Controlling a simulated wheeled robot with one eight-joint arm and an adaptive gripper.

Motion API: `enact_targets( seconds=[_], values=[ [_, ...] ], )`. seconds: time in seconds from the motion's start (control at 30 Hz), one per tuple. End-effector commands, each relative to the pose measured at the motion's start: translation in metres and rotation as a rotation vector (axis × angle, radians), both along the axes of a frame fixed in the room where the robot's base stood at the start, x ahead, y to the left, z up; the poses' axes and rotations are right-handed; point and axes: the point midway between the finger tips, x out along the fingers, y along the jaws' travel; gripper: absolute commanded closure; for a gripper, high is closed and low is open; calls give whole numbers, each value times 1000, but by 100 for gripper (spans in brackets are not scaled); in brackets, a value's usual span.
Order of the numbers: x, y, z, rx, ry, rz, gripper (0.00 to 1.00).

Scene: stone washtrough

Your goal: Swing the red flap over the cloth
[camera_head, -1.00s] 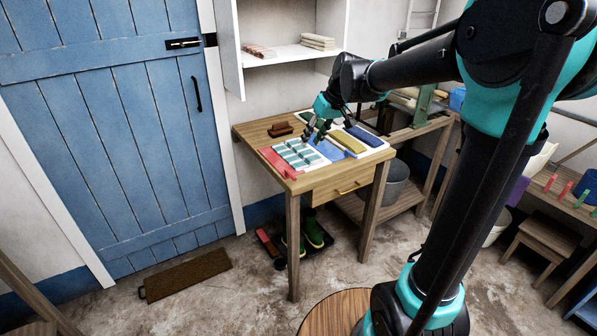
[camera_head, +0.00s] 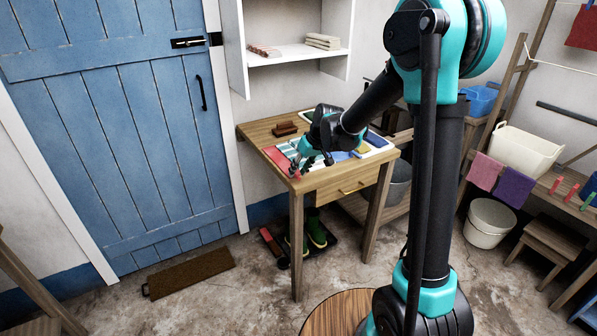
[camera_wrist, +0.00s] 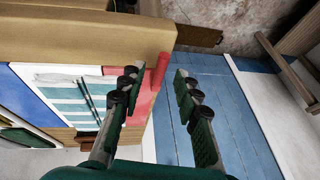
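The red flap (camera_head: 279,158) lies at the left end of the table top, beside the blue-and-white striped cloth (camera_head: 291,149), which my arm partly hides. In the wrist view the red flap (camera_wrist: 141,92) lies flat along the table's edge, with a raised red grip (camera_wrist: 161,70) at its end. The striped cloth (camera_wrist: 78,98) lies flat to the left of it. My gripper (camera_head: 297,172) is over the table's front left corner. In the wrist view my gripper (camera_wrist: 156,76) has its fingers apart, with the grip showing between them; I cannot tell whether they touch it.
The wooden table (camera_head: 258,133) also bears a brown block (camera_head: 284,129) at the back left and coloured panels on the right, partly hidden by my arm. The blue door (camera_head: 130,130) stands left. A doormat (camera_head: 192,273) lies on the floor, and green boots (camera_head: 316,233) stand under the table.

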Motion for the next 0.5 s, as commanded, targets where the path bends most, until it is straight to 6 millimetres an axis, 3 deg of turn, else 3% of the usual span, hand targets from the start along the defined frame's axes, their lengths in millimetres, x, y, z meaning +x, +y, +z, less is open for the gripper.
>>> enact_targets(
  seconds=[0.37,0.5],
  values=[
    [1,2,-6,0,0,0,68],
    [1,2,-5,0,0,0,82]
  ],
)
